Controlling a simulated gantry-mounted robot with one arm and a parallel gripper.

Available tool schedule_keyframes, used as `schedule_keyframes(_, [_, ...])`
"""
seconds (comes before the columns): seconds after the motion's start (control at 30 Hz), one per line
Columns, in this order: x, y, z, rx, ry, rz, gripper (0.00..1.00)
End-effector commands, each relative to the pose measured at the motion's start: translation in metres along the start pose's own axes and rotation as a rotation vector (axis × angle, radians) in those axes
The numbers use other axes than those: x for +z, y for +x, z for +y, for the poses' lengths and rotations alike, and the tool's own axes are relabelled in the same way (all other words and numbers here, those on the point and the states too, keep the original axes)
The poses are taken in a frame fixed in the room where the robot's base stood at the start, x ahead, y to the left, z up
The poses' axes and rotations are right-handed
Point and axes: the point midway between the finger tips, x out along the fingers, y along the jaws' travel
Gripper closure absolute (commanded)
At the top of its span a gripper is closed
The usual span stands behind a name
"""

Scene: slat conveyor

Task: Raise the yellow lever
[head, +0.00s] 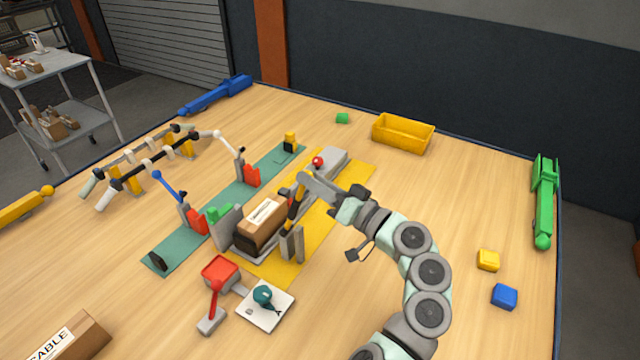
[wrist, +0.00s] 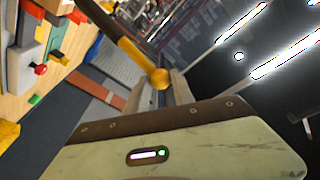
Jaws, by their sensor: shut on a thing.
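The yellow lever (head: 294,207) stands near-upright beside the cardboard box on the conveyor, with dark bands on its shaft. Its top is hidden behind my gripper (head: 308,183) in the head view. In the wrist view the lever's yellow shaft (wrist: 135,50) ends in a round yellow knob (wrist: 160,78) between the fingers of my gripper (wrist: 158,85). My gripper is shut on the lever near its knob.
A cardboard box (head: 260,222) lies on the conveyor. A yellow bin (head: 403,134) is behind; the table at right is mostly clear.

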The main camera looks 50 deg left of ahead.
Motion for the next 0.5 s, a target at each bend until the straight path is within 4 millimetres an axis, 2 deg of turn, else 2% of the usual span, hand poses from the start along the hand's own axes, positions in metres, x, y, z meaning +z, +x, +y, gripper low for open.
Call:
schedule_keyframes(0.03, [0.0084, -0.0006, 0.0064, 0.009, 0.009, -0.013, 1.00])
schedule_keyframes(0.47, [0.0106, -0.0006, 0.0075, 0.009, 0.012, -0.017, 1.00])
schedule_keyframes(0.5, [0.0107, -0.0006, 0.0075, 0.009, 0.012, -0.017, 0.70])
